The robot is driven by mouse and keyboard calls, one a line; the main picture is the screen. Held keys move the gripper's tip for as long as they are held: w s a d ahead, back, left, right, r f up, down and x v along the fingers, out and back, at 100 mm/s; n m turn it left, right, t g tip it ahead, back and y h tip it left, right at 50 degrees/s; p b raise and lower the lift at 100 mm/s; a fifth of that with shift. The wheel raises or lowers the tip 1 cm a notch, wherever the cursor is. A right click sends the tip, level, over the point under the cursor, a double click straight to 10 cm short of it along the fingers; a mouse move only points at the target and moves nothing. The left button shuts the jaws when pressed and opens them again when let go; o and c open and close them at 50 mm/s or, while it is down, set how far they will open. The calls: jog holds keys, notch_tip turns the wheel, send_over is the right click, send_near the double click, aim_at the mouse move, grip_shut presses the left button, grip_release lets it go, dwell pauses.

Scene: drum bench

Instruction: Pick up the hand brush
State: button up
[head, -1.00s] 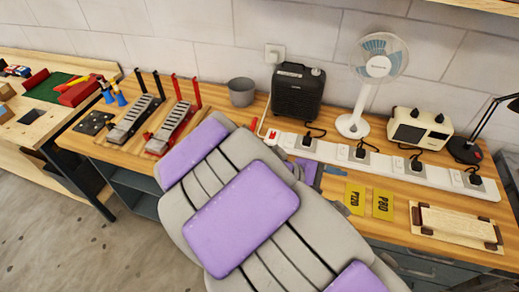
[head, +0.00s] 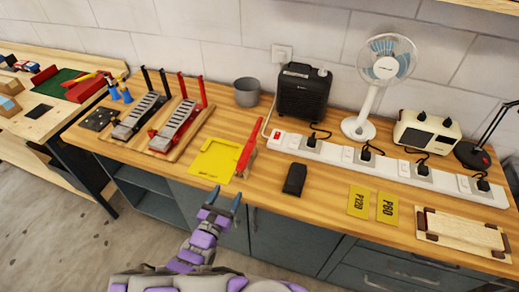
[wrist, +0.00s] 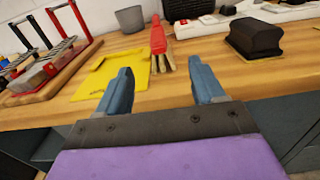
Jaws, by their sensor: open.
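The hand brush (head: 246,152) has a red handle and pale bristles. It lies on the wooden bench at the right edge of a yellow sheet-like piece (head: 214,159), in front of the power strip. In the wrist view the brush (wrist: 158,40) is beyond the fingers, its bristles towards me. My gripper (head: 223,197) is open and empty at the bench's front edge, short of the brush and apart from it. Both fingers (wrist: 160,72) show in the wrist view with nothing between them.
A black block (head: 294,179) sits right of the brush. Two pedals (head: 172,128) on a wooden board stand to the left. A grey pot (head: 247,92), black speaker box (head: 302,91) and long power strip (head: 345,155) lie behind. Bare wood lies between brush and block.

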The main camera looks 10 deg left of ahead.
jog(key=f, duration=0.1)
jog(key=b, duration=0.3)
send_near(243, 159)
jog(key=shift+n+y, duration=0.3)
jog(key=shift+n, duration=0.1)
jog(key=w, duration=0.5)
jog(key=shift+a+f, duration=0.1)
jog(key=shift+f, duration=0.25)
jog(key=w, duration=0.2)
jog(key=w+d+b, duration=0.1)
jog(key=w, duration=0.1)
jog(key=shift+w+f, duration=0.15)
jog(key=shift+w, duration=0.05)
jog(key=shift+w+b, duration=0.3)
jog(key=shift+w, duration=0.1)
grip_shut()
